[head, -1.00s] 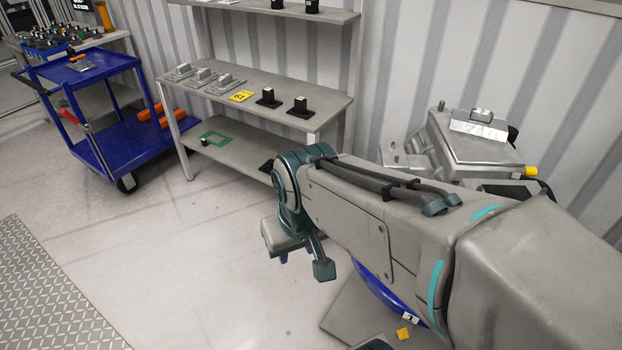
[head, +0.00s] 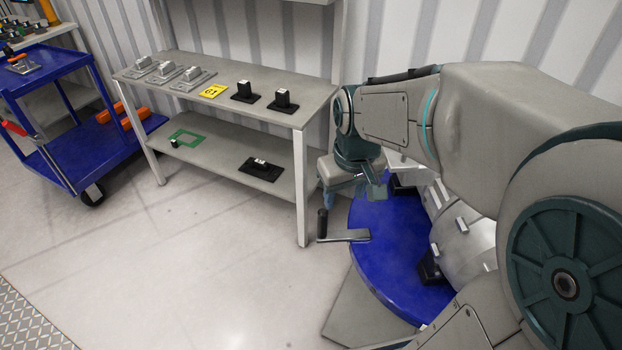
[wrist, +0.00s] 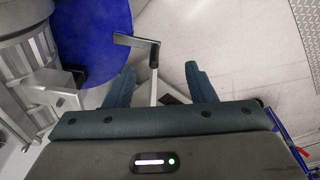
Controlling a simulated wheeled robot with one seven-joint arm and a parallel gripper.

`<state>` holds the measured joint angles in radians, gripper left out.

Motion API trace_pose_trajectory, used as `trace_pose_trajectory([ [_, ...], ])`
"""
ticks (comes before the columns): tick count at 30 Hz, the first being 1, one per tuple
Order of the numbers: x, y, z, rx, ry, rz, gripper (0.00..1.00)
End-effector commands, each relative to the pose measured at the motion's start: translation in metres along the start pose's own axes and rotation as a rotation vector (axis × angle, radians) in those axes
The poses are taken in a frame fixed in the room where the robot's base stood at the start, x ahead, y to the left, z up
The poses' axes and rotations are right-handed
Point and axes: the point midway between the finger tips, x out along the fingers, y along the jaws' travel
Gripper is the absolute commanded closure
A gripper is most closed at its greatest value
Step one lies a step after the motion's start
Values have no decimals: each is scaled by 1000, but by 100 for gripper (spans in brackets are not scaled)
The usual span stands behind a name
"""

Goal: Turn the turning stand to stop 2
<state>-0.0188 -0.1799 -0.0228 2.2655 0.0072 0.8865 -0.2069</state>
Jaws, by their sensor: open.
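The turning stand is a round blue disc (head: 395,245) on a grey base, partly hidden behind my arm in the head view. Grey metal parts stand on it. A crank handle (head: 343,236) with a grey bar and an upright black grip (head: 322,224) sticks out from its left edge. The wrist view also shows the disc (wrist: 95,35) and the crank handle (wrist: 125,40), with its black grip (wrist: 154,55) just beyond the fingertips. My gripper (wrist: 160,82) is open and empty, with the grip lying ahead between its two blue fingers. No stop number is readable now.
A grey workbench (head: 215,110) with fixtures and a yellow tag (head: 213,91) stands left of the stand. Its near leg (head: 301,190) is close to the crank handle. A blue cart (head: 60,100) is at the far left. The floor in front is clear.

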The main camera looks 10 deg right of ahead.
Motion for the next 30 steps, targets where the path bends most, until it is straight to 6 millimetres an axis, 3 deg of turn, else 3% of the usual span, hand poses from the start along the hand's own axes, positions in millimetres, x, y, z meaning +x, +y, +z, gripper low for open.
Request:
trace_pose_trajectory([
  [1,19,4,-14,-33,-19,-5,50],
  [9,99,19,-86,-241,-88,-30,50],
  [15,164,27,-126,-380,-131,-49,50],
  [21,204,30,-144,-461,-154,-62,50],
  [30,234,30,-144,-482,-162,-66,50],
])
